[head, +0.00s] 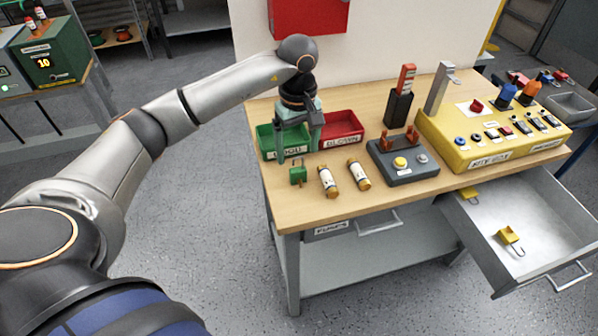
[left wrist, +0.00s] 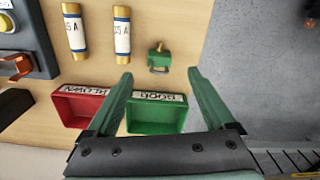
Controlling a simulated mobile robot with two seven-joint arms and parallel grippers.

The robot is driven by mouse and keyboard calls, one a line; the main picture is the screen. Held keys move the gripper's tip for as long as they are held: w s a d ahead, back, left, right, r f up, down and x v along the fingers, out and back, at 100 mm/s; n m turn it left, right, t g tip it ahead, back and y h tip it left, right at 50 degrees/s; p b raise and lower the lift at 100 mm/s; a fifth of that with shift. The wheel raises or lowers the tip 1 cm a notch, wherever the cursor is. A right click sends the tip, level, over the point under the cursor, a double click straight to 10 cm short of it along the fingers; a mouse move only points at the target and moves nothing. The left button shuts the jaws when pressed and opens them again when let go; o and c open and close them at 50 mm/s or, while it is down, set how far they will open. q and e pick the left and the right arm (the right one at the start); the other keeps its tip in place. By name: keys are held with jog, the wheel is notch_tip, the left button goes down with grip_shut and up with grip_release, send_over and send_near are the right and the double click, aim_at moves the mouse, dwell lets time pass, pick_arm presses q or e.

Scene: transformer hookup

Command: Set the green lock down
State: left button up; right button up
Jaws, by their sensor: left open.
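The green lock (head: 297,175) stands on the wooden bench top, in front of the green bin and left of two fuses. It also shows in the left wrist view (left wrist: 159,58), apart from my fingers and resting on the wood. My left gripper (head: 298,155) is open and empty, with its fingers over the green bin area, behind the lock. In the left wrist view its two green fingers (left wrist: 160,80) are spread wide with nothing between the tips. My right gripper is not in view.
A green bin (head: 266,141) and a red bin (head: 358,124) stand behind the lock. Two fuses (head: 328,181) (head: 358,174) lie to its right. A grey fuse base (head: 411,176) and a yellow key box (head: 466,152) stand further right. An open drawer (head: 545,235) holds a yellow lock (head: 508,236).

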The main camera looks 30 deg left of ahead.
aim_at(299, 170)
pick_arm(q)
notch_tip(299, 170, down, 8)
jog(key=shift+d+f+p, duration=0.1)
jog(key=shift+p, duration=0.5)
grip_shut()
dwell(0.5)
